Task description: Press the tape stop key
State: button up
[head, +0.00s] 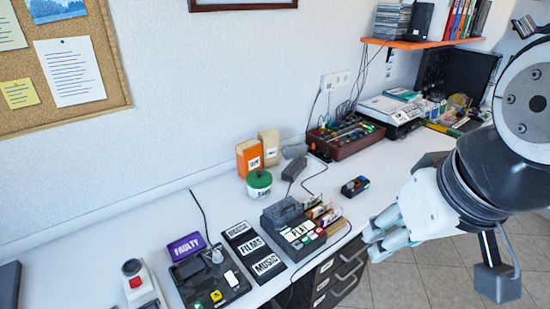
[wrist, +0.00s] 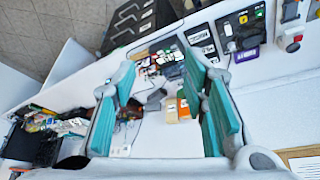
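A dark grey tape deck (head: 284,214) with a white PLAY label (head: 299,231) stands near the front edge of the white table. A short row of small coloured keys (head: 309,238) runs along its front; their markings are too small to read. In the wrist view the deck (wrist: 168,55) shows small beyond the fingers. My gripper (head: 375,244) is to the right of the deck, apart from it, past the table's front edge. In the wrist view my gripper (wrist: 160,68) has its two teal fingers wide apart with nothing between them.
Labelled black plates (head: 254,250), a dark panel with coloured buttons (head: 210,282) and a purple FAULTY box (head: 186,246) lie left of the deck. Upright cases (head: 325,213) stand at its right. A green-lidded tub (head: 259,183) is behind. Drawers (head: 338,280) are below.

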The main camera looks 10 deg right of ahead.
jog(key=shift+s+d, duration=0.1)
jog(key=shift+d, duration=0.1)
jog(key=shift+c, duration=1.1)
grip_shut()
